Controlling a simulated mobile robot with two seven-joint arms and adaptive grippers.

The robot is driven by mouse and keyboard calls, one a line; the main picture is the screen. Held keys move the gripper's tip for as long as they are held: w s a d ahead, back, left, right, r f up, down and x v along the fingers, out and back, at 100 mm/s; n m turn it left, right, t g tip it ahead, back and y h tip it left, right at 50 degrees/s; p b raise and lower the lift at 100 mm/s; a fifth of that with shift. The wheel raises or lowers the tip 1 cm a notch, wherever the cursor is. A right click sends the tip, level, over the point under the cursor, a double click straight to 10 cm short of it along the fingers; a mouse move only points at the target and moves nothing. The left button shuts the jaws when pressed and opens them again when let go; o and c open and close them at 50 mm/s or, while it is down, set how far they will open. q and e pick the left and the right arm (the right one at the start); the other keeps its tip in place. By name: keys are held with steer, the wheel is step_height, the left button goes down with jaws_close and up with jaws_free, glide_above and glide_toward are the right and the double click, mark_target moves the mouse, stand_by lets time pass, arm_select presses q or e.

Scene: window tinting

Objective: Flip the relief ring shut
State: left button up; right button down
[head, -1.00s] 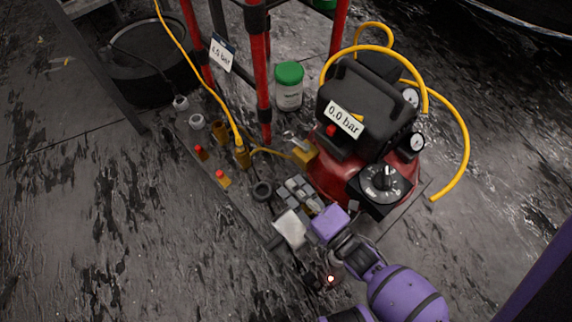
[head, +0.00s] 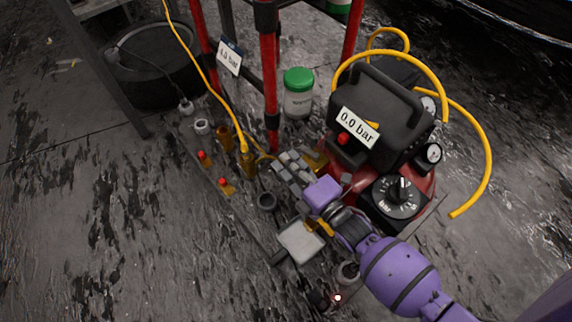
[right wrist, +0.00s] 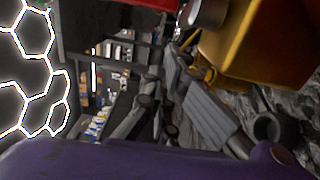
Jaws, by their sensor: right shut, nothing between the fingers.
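The red compressor (head: 424,195) with a black top stands right of centre in the head view, with a "0.0 bar" label (head: 357,128) on it. My right gripper (head: 283,163) is shut and empty beside the compressor's left side, close to a yellow-brass block (head: 318,158) there. The gripper partly hides this block in the head view. In the right wrist view the brass block (right wrist: 262,42) is large at upper right, with a silver cylindrical part (right wrist: 204,12) beside it, near the grey fingers (right wrist: 180,100). I cannot make out the relief ring clearly. My left gripper is not in view.
A green-lidded jar (head: 298,95) and red posts (head: 270,85) stand behind the gripper. Brass fittings with a yellow hose (head: 233,115), red-capped fittings (head: 226,185) and a black ring (head: 266,201) lie to the left. A black dial (head: 398,196) is on the compressor's front.

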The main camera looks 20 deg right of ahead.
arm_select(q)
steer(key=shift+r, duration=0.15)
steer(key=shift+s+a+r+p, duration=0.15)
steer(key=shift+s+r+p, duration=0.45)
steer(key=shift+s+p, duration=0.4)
arm_select(e)
steer(key=shift+w+d+m+t+h, duration=0.1)
steer(key=shift+w+m+t+h, duration=0.3)
steer(key=shift+w+m+h, duration=0.65)
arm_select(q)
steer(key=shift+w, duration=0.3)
arm_select(e)
steer(key=shift+s+n, duration=0.15)
steer(key=shift+n, duration=0.2)
